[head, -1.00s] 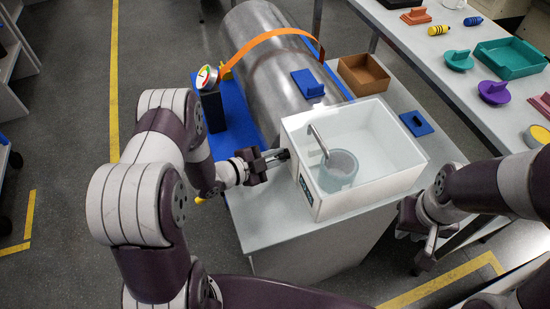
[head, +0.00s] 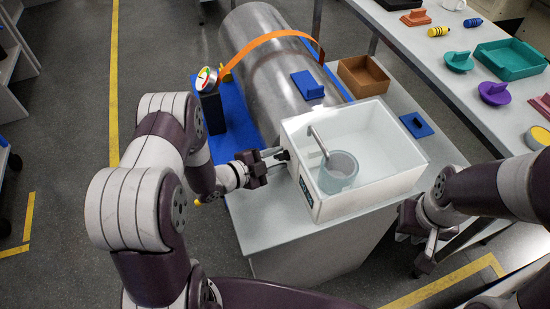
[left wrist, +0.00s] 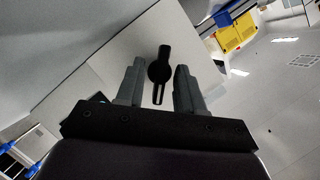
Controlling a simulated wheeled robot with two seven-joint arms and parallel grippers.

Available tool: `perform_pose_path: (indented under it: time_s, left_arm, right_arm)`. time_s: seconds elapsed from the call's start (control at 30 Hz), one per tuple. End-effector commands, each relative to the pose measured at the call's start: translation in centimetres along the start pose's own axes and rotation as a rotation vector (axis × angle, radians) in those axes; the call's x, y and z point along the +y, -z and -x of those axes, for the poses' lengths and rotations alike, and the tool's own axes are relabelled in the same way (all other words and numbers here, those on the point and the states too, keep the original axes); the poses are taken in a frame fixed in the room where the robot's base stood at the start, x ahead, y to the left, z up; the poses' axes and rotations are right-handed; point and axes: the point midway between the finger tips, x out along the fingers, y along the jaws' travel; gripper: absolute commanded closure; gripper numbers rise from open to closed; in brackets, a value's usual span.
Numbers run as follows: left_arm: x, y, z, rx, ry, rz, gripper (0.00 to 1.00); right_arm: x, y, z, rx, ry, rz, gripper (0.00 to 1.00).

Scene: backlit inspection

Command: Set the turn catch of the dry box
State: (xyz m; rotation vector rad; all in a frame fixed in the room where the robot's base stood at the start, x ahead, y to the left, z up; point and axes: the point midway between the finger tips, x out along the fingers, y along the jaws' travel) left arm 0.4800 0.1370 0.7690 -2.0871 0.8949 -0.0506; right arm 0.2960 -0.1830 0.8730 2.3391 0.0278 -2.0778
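The dry box (head: 385,185) is a white, clear-topped box on the cabinet, with a cup (head: 338,172) and a bent metal tube inside. Its turn catch (left wrist: 159,68) is a black piece with a round head and a slotted arm, seen in the left wrist view with the arm pointing down the picture. My left gripper (head: 277,157) is at the box's left side. In the left wrist view its fingers (left wrist: 160,88) are open, one on each side of the catch, with gaps visible. My right gripper (head: 427,250) hangs to the right of the cabinet, away from the box; its fingers are unclear.
A large metal cylinder (head: 265,70) with an orange strap (head: 270,34) lies behind the box. A gauge (head: 208,78) on a dark post stands at its left. A brown tray (head: 363,75) and blue block (head: 415,124) are near the box. A side table holds several coloured parts.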

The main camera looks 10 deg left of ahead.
Motion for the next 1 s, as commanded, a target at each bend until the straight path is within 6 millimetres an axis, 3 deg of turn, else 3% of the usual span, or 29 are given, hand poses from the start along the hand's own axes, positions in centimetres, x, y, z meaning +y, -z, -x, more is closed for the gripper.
perform_pose_path:
  time_s: [0.17,0.63,0.8,1.0]
  left_arm:
    - [-0.1,-0.1,0.9,-0.003,0.002,0.0,0.63]
    - [-0.1,-0.1,11.1,-0.004,0.003,0.001,0.63]
    - [0.0,0.0,12.6,-0.001,0.001,0.0,0.63]
    - [0.0,0.0,12.7,0.0,0.0,0.0,0.63]
  right_arm:
    - [0.0,0.0,0.1,0.0,0.0,0.0,0.77]
    - [0.0,0.1,0.9,0.0,0.0,0.0,0.77]
    - [0.0,0.1,0.9,0.0,0.0,0.0,0.77]
    - [0.0,0.1,0.9,0.0,0.0,0.0,0.77]
